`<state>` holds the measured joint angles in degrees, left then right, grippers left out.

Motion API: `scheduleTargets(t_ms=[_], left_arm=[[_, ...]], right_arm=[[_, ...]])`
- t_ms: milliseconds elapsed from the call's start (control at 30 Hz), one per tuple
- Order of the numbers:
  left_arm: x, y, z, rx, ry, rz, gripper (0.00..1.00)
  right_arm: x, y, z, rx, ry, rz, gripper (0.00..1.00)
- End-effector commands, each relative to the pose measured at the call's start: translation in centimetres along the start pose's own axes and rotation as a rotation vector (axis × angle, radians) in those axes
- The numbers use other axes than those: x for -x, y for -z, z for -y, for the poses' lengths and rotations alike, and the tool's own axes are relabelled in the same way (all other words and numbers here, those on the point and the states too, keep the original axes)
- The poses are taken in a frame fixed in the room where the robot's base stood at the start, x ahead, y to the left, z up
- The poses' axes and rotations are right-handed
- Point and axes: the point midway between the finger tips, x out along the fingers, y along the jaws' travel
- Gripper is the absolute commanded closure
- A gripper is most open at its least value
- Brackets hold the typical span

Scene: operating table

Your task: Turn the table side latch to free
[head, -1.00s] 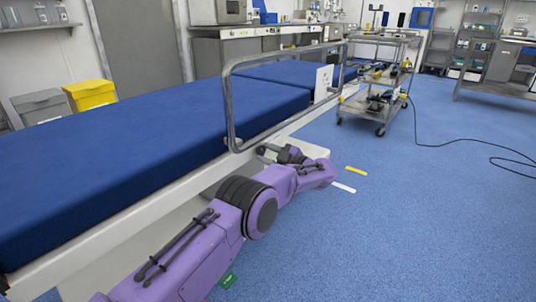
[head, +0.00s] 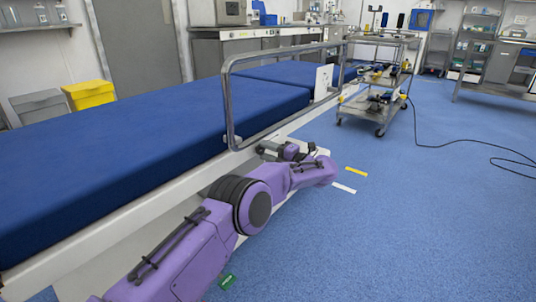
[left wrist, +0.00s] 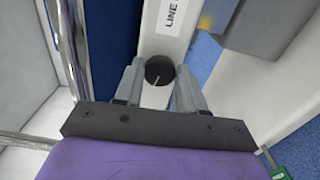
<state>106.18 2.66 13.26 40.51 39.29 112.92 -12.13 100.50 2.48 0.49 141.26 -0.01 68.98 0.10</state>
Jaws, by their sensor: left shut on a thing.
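The table side latch shows in the left wrist view as a round black knob (left wrist: 159,70) with a pale pointer line, on the white side rail of the table. The pointer slants down and to the left of the knob's middle. My left gripper (left wrist: 158,82) has its two grey fingers on either side of the knob and is shut on it. In the head view my left gripper (head: 268,149) is at the table's side, by the foot of the metal guard rail, and the knob is hidden there. My right gripper is in neither view.
The metal guard rail (head: 228,105) stands close above my left gripper. The blue table mattress (head: 120,150) lies to the left. A white label reading "LINE" (left wrist: 174,17) is beside the knob. A trolley (head: 378,90) stands beyond; the floor at right is mostly clear.

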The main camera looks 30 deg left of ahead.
Motion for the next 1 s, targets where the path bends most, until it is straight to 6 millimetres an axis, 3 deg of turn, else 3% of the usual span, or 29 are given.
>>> scheduleTargets(t_ms=[400,967,1000], left_arm=[[0.17,-0.02,0.10,0.183,0.003,0.002,0.91],[0.16,0.00,0.06,0.210,0.003,0.001,0.91],[0.16,0.00,0.06,0.210,0.003,0.001,0.51]], right_arm=[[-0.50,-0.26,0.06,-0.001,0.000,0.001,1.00],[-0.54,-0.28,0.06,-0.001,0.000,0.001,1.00],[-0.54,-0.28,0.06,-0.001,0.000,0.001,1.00]])
